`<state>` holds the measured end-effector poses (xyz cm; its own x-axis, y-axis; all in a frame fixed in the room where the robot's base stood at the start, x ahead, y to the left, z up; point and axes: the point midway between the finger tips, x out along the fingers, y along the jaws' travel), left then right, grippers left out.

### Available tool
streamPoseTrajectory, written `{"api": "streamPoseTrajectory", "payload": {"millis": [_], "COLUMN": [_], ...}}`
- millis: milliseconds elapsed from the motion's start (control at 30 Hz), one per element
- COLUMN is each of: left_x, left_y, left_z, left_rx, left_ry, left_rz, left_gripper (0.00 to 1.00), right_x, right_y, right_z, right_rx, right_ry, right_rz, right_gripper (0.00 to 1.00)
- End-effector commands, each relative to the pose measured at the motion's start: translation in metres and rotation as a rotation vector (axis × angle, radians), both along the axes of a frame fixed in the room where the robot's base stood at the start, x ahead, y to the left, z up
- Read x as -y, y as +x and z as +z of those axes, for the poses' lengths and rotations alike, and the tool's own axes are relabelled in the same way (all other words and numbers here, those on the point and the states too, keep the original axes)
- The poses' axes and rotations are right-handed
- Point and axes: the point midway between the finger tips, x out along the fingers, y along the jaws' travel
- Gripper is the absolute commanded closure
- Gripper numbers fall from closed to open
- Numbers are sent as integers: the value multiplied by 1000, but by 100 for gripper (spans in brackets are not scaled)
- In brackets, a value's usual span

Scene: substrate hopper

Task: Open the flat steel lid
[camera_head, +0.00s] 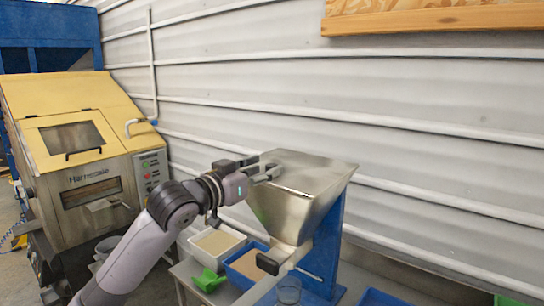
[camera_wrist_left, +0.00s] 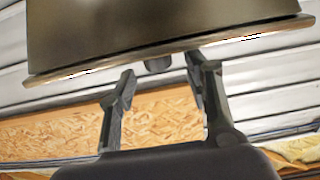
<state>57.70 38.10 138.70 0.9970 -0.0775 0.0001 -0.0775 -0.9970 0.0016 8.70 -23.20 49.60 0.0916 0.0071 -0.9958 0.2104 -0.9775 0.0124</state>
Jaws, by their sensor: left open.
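The flat steel lid (camera_head: 308,170) lies on top of the steel hopper (camera_head: 282,214), which stands on a blue support. It looks closed. My left gripper (camera_head: 268,170) is at the lid's left edge in the head view. In the left wrist view, my left gripper (camera_wrist_left: 160,82) is open, its two fingers apart with nothing seen between them. A steel body with a rim (camera_wrist_left: 170,50) spans the top of that view, close to the fingertips. A small dark knob (camera_wrist_left: 158,64) shows under this rim, just beyond the fingers. Whether the fingers touch anything cannot be told. My right gripper is not in view.
A yellow and steel machine (camera_head: 85,160) stands at the left. Below the hopper are a white bin (camera_head: 213,246), a blue bin (camera_head: 247,268), a green scoop (camera_head: 208,280) and a clear beaker (camera_head: 288,291). A corrugated wall (camera_head: 400,110) rises close behind the hopper.

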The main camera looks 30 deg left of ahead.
Motion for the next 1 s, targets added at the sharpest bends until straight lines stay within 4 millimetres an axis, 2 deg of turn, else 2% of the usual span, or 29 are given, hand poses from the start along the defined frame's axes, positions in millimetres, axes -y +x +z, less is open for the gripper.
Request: {"api": "streamPoseTrajectory", "payload": {"millis": [33, 233, 633, 1000], "left_x": [1, 2, 3, 3], "left_y": [8, 31, 37, 37], "left_z": [4, 3, 0, 0], "left_rx": [0, 1, 0, 0], "left_ry": [-2, -1, 1, 1], "left_rz": [-1, 0, 0, 0], "left_gripper": [54, 54, 55, 79], "right_x": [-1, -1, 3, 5], "right_y": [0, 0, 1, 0], "right_z": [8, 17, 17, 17], "right_rx": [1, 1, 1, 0], "right_ry": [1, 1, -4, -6], "right_rz": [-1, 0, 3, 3], "right_gripper": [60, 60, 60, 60]}}
